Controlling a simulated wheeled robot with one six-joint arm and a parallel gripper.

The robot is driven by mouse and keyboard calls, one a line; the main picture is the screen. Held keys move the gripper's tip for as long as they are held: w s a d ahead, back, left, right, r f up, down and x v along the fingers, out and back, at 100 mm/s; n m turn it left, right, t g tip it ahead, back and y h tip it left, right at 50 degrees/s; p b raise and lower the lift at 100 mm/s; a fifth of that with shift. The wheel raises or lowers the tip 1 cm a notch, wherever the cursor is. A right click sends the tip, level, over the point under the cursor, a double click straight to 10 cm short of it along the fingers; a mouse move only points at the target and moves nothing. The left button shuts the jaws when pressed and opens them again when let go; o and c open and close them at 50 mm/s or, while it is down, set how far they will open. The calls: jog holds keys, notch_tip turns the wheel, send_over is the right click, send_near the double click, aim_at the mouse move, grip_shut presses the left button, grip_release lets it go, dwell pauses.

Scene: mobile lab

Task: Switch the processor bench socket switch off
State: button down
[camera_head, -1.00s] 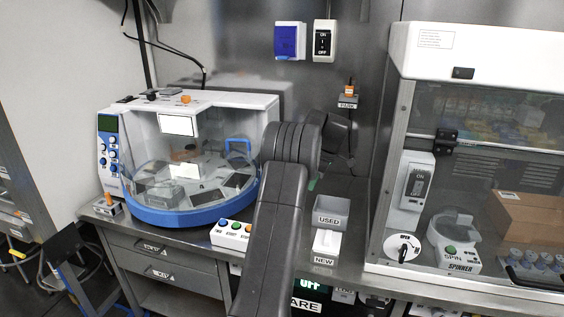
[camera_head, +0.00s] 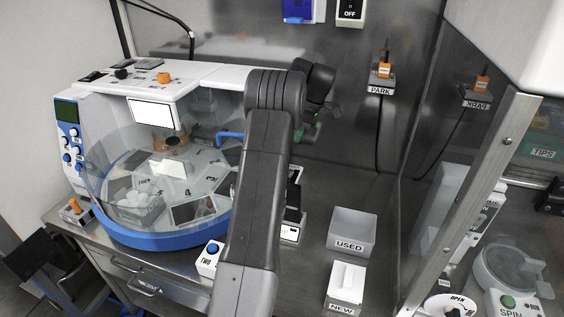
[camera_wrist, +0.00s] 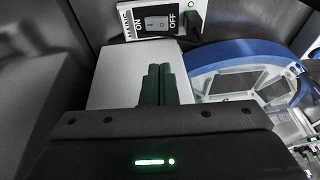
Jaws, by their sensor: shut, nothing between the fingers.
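The socket switch (camera_wrist: 157,23) shows at the top of the wrist view as a grey rocker on a white plate, between ON and OFF lettering. I cannot tell which way the rocker is pressed. My gripper (camera_wrist: 158,85) is shut and empty, its dark green fingers side by side below the switch in that view, apart from it in the picture. In the head view my arm hides most of my gripper. The processor (camera_head: 150,236) has a blue rim and clear cover.
A USED bin (camera_head: 352,228) and a NEW box (camera_head: 345,284) stand right of my arm. A PARK holder (camera_head: 381,84) is on the back wall. A wall switch marked OFF (camera_head: 350,13) is at the top. A glass-sided cabinet (camera_head: 470,195) bounds the right.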

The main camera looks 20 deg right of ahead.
dwell(0.4)
jog(key=x, duration=0.4)
jog(key=p+x, duration=0.1)
jog(key=x, duration=0.4)
jog(key=s+p+x, duration=0.1)
jog(key=x, duration=0.3)
jog(key=shift+s+d+f, duration=0.1)
jog(key=shift+d+f, duration=0.1)
jog(key=shift+f, duration=0.3)
